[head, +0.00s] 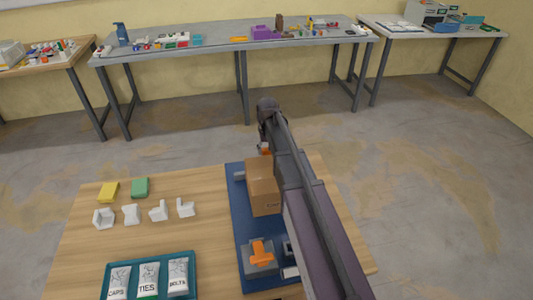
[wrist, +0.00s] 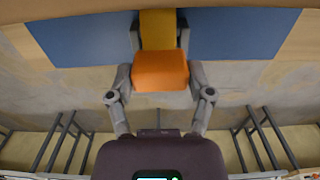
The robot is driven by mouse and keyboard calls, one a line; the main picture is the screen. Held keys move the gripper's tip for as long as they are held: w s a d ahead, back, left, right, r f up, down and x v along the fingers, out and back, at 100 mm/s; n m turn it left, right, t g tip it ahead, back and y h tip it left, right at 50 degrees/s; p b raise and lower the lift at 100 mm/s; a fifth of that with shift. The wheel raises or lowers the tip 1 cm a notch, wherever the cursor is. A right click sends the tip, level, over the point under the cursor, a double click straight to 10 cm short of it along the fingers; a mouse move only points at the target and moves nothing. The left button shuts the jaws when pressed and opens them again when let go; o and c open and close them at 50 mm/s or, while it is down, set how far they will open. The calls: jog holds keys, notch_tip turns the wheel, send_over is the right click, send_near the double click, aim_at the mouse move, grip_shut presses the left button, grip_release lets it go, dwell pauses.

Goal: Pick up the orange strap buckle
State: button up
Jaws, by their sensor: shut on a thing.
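The orange strap buckle (wrist: 160,72) is between the two fingers of my gripper (wrist: 160,84) in the wrist view. My gripper is shut on it. A yellow-orange piece (wrist: 158,28) lies directly behind it, between grey sides; I cannot tell whether the two are joined. In the head view, a small orange part of the buckle (head: 265,149) shows under my gripper, just beyond the cardboard box (head: 263,182). My arm hides much of that area.
The box stands on a blue mat (head: 240,222) on the wooden table. An orange T-shaped piece (head: 261,252) sits on a grey block in front. White parts, yellow and green blocks (head: 139,187), and a teal tray (head: 109,270) of labelled bags lie left.

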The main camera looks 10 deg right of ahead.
jog(key=shift+r, duration=0.15)
notch_tip(320, 180, up, 10)
jog(key=p, duration=1)
dwell(0.6)
notch_tip(320, 180, up, 8)
jog(key=p, duration=0.8)
jog(key=shift+s, duration=0.1)
